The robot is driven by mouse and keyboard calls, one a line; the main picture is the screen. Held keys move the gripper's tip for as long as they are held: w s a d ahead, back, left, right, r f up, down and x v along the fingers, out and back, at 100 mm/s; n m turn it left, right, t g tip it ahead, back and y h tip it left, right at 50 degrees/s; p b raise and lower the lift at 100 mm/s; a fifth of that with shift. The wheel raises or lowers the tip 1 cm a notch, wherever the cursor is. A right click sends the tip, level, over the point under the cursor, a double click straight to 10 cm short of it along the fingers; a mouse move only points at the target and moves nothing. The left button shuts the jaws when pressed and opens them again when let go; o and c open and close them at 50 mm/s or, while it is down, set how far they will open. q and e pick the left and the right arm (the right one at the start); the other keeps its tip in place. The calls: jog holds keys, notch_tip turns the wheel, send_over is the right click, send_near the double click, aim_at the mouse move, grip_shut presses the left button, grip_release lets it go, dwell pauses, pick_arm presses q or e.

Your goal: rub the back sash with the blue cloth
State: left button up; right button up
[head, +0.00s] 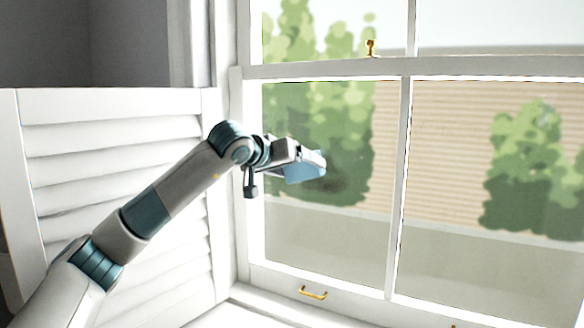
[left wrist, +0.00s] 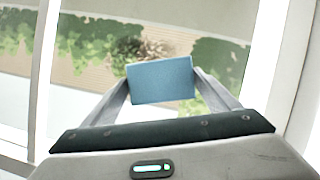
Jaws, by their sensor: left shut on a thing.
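The blue cloth (head: 305,174) is a flat light-blue piece at the end of my left gripper (head: 316,160), in front of the window's lower left pane. In the left wrist view the cloth (left wrist: 160,82) is pinched between the two fingers, with glass beyond it. The back sash (head: 480,24) seems to be the upper part of the window, behind the middle rail. A dark, blurred smudge (head: 345,188) shows just right of the cloth; it looks brownish in the left wrist view (left wrist: 140,50). I cannot tell whether the cloth touches glass. My right gripper is not in view.
A white louvred shutter (head: 120,150) stands on the left, behind my arm. A brass latch (head: 370,47) sits on the middle rail (head: 450,66), and a brass handle (head: 313,293) on the bottom rail. A white upright bar (head: 400,180) divides the panes.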

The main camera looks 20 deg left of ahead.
aim_at(316, 170)
pick_arm(q)
jog(key=shift+w+d+f, duration=0.25)
jog(key=shift+w+d, duration=0.05)
jog(key=shift+d, duration=0.05)
jog(key=shift+d, duration=1.85)
jog(key=shift+d, duration=0.15)
jog(key=shift+d+b, duration=0.4)
jog(key=shift+d, duration=1.2)
jog(key=shift+d, duration=0.15)
